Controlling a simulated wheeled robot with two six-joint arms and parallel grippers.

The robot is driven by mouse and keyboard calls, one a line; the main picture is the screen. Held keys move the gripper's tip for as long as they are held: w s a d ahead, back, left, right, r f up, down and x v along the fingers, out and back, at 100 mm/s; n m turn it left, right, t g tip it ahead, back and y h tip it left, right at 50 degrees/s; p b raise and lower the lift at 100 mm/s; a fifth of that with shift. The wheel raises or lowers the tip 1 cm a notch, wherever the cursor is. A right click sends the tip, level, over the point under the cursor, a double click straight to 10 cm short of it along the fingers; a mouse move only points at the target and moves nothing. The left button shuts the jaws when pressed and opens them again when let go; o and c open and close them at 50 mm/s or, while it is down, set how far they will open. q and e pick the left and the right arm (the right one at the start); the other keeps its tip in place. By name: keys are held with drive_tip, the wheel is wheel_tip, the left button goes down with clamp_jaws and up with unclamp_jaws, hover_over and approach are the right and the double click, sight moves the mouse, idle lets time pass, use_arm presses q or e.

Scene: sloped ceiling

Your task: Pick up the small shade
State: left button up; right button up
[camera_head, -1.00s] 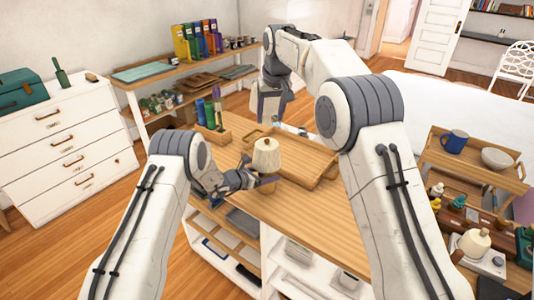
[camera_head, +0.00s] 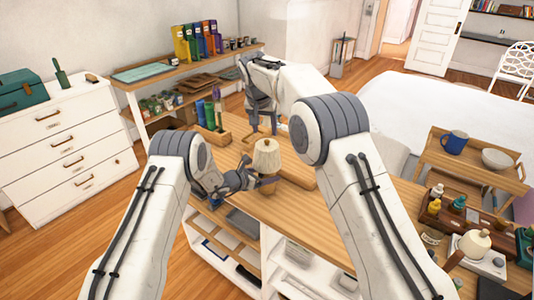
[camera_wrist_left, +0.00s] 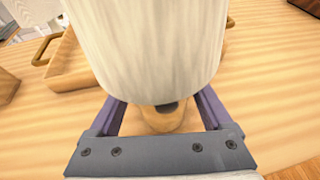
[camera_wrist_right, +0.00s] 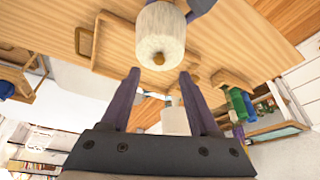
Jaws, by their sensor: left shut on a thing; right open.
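A cream shade (camera_head: 267,158) sits upright over a small wooden base above the worktable. It fills the upper left wrist view (camera_wrist_left: 150,45), with the wooden base (camera_wrist_left: 165,118) below it. My left gripper (camera_head: 262,183) is shut around that base, under the shade. My right gripper (camera_head: 264,130) is open, pointing down behind the shade, apart from it. The right wrist view shows the shade (camera_wrist_right: 160,35) beyond the open fingers. A second pale, cylinder-like thing (camera_wrist_right: 174,121) shows between these fingers; I cannot tell whether it is touched.
A wooden tray (camera_wrist_right: 110,45) lies on the worktable (camera_head: 285,220), partly hidden by my right arm. Bottles (camera_head: 211,112) stand in a wooden holder behind the shade. A trolley (camera_head: 455,173) with a blue mug (camera_head: 454,143) and a bowl (camera_head: 496,158) stands at the right.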

sight(267, 141)
drive_tip(key=x, duration=0.5)
drive_tip(key=shift+s+f, duration=0.15)
drive_tip(key=shift+f, duration=0.05)
clamp_jaws()
idle(1.1)
